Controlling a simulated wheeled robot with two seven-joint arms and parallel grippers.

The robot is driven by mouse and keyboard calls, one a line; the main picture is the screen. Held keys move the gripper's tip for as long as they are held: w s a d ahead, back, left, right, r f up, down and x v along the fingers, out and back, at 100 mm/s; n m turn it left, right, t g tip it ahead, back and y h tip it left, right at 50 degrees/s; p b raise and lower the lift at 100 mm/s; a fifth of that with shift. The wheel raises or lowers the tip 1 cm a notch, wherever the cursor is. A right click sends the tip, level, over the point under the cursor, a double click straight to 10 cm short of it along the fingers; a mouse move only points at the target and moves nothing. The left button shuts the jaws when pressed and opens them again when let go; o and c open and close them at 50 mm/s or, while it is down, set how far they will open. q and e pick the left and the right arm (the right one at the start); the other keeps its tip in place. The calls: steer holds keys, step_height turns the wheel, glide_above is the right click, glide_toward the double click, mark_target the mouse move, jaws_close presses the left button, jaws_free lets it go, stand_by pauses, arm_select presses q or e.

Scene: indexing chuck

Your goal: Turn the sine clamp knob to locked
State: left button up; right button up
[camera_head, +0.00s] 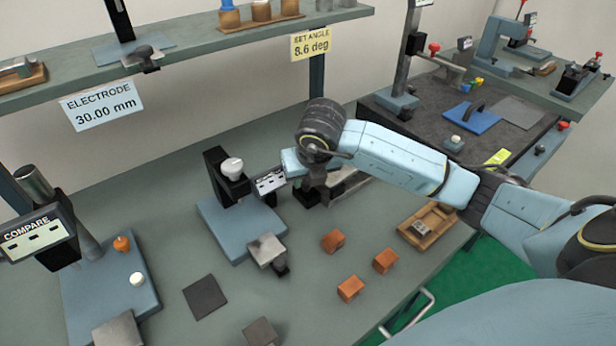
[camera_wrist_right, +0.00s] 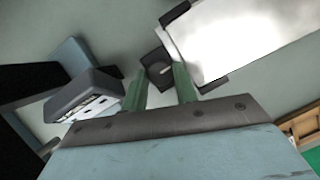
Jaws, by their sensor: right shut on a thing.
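My right gripper (camera_wrist_right: 162,84) has its two green fingers on either side of a small dark knob (camera_wrist_right: 158,68) with a pale mark on its face, taken as the sine clamp knob. The knob sits beside a bright metal plate (camera_wrist_right: 235,42) with black end pieces. The angle of the mark relative to locked cannot be read. My left gripper is not in view.
A blue-based gauge stand (camera_head: 232,222) with a small display (camera_head: 270,181) stands just left of my right gripper. Copper blocks (camera_head: 350,289) and a wooden tray (camera_head: 428,227) lie nearer the front. A compare stand (camera_head: 40,235) is at far left.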

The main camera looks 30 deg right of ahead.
steer(key=shift+m, duration=0.4)
steer(key=o, duration=1)
steer(key=shift+c, duration=0.2)
